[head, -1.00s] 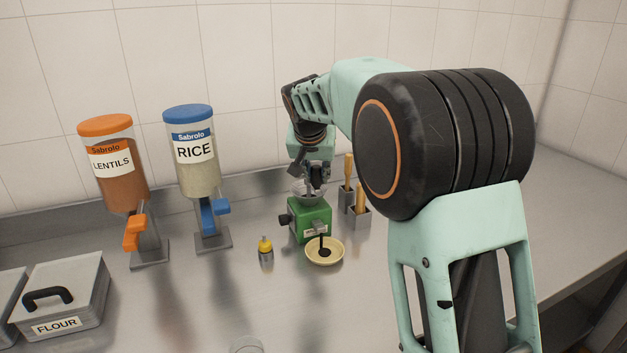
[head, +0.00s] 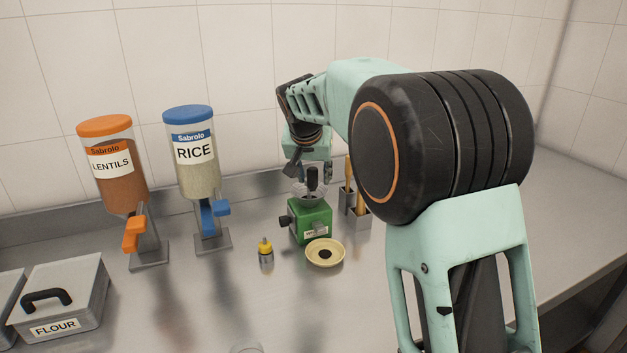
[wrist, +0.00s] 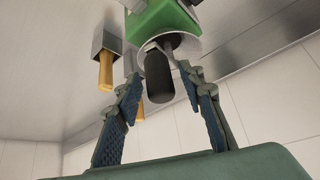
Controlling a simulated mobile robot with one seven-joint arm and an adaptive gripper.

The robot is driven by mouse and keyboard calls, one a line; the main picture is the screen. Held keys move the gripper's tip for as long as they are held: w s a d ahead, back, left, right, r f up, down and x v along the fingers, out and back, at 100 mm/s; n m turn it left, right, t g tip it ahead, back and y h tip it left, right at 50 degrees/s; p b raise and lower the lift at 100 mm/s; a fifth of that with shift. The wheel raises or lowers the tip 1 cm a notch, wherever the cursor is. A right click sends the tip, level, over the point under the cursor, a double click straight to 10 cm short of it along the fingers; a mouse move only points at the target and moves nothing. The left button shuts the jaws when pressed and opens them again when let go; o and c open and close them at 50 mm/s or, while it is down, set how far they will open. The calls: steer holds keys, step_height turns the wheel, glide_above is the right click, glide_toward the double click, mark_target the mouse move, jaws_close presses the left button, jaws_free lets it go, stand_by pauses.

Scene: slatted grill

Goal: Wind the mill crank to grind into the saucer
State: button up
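The green mill (head: 310,222) stands on the steel counter with a metal bowl on top. Its black crank knob (head: 312,181) stands upright above the bowl. My gripper (head: 309,174) is open above the mill, one finger on each side of the knob. In the wrist view my gripper (wrist: 163,80) has its fingers spread, with the dark knob (wrist: 158,78) between them and a gap on both sides. The cream saucer (head: 340,258) sits at the mill's front and holds a small dark heap. The crank's arm is mostly hidden.
Rice (head: 198,165) and lentil (head: 116,175) dispensers stand to the left. A small yellow-topped bottle (head: 265,252) is beside the mill. Metal holders with wooden handles (head: 359,222) stand close on its right. A flour bin (head: 62,300) is at front left. The counter in front is mostly clear.

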steer(key=shift+p+v, duration=0.65)
steer(key=shift+v, duration=2.7)
